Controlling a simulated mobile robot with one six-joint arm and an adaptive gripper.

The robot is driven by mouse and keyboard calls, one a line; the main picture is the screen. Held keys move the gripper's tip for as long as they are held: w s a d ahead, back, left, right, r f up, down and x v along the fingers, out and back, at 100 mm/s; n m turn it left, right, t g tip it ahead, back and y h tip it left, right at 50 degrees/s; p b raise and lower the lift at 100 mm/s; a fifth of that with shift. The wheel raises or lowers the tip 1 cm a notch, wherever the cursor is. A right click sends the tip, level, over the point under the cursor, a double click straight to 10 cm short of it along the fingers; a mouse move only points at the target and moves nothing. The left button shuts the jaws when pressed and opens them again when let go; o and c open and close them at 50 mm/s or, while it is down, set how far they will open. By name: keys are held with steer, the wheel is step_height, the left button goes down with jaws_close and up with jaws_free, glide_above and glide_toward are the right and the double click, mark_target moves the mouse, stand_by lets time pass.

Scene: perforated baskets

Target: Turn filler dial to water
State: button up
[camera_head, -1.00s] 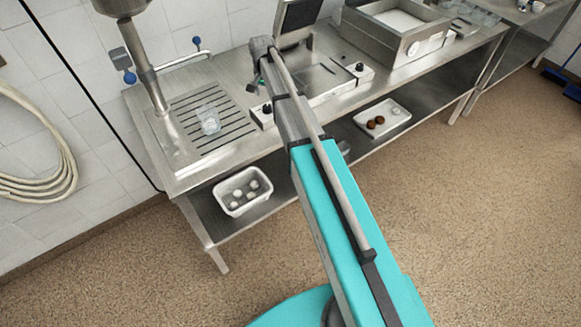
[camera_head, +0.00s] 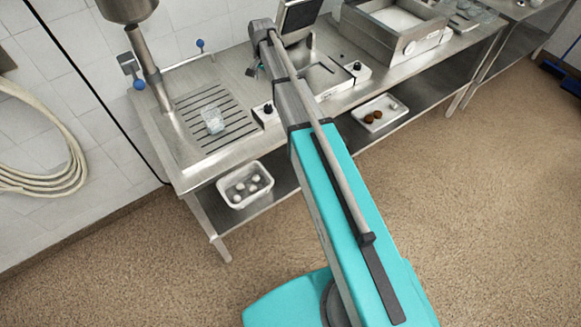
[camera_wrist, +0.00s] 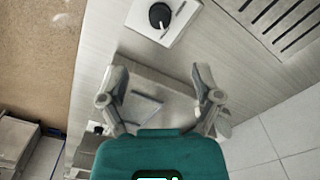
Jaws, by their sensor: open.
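A black dial with a pale pointer line sits on a small white box (camera_wrist: 183,33); the dial (camera_wrist: 160,15) is at the top of the wrist view. In the head view the dial (camera_head: 268,108) is beside the slotted drain, partly near my arm. A second black dial (camera_head: 356,66) is on another white box further right. Neither dial's labels can be read. My gripper (camera_wrist: 162,76) is open and empty above the counter, apart from the dial. In the head view my gripper (camera_head: 254,70) is small, at the arm's far end.
A clear cup (camera_head: 213,121) stands on the slotted drain (camera_head: 235,133). A steel hopper (camera_head: 128,8) and a blue-knobbed tap (camera_head: 200,45) are behind. A screen (camera_head: 299,14) stands close to my wrist.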

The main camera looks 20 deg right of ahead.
steer(key=s+f+n+b, duration=0.2)
steer(key=s+f+b, duration=0.3)
steer(key=s, duration=0.5)
steer(key=s+f+n+b, duration=0.3)
steer(key=s+f+b, duration=0.1)
steer(key=s, duration=0.6)
steer(key=s+f+n+b, duration=0.2)
steer(key=s+f+b, duration=0.3)
steer(key=s, duration=0.5)
steer(key=shift+s+f+n+b, duration=0.15)
steer(key=shift+f+n+b, duration=0.2)
steer(key=shift+b, duration=0.25)
steer(key=shift+c, duration=0.2)
stand_by(0.7)
